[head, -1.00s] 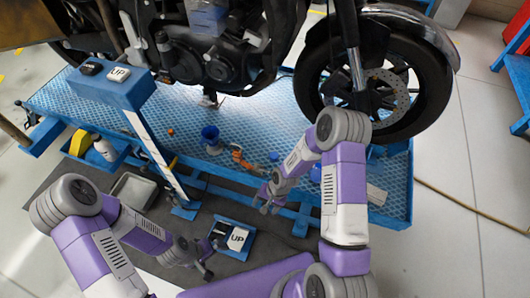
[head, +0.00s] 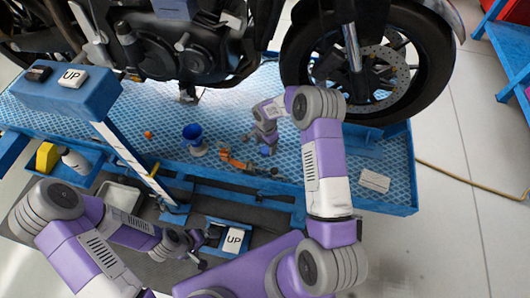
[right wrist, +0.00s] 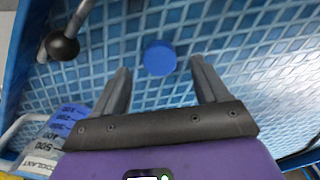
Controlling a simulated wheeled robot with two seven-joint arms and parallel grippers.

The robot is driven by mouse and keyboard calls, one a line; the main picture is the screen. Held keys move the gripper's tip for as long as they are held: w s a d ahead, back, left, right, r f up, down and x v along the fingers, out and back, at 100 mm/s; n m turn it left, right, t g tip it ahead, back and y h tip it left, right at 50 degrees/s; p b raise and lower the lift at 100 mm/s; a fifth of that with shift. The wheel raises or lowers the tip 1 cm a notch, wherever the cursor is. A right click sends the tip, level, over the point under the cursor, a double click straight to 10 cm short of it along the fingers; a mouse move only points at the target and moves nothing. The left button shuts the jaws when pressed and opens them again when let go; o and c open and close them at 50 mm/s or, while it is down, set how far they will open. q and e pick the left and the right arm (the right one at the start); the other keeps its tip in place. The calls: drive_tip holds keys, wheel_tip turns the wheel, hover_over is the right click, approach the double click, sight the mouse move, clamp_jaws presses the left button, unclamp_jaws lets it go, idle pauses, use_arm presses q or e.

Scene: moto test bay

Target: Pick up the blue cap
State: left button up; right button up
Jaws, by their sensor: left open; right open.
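The blue cap is a small round disc lying on the blue patterned deck (head: 345,165). In the right wrist view the cap (right wrist: 160,58) shows whole, just ahead of the gap between the two fingertips. In the head view a bit of the blue cap (head: 265,151) shows at my right gripper's tips. My right gripper (head: 266,143) is open and empty above the deck; its fingers (right wrist: 160,75) stand wide apart in the right wrist view. My left gripper (head: 204,247) is open, low at the front, away from the cap.
A motorcycle (head: 190,50) stands over the deck, its front wheel (head: 425,80) behind my right arm. A blue funnel-like vessel (head: 193,134) and an orange item (head: 235,161) lie left of the cap. A marked coolant container (right wrist: 55,135) and a black ball knob (right wrist: 62,46) are near the right gripper.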

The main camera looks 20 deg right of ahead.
sight(265, 151)
wheel_tip(265, 151, down, 2)
drive_tip(key=shift+f, duration=0.25)
use_arm(q)
drive_tip(key=shift+f, duration=0.45)
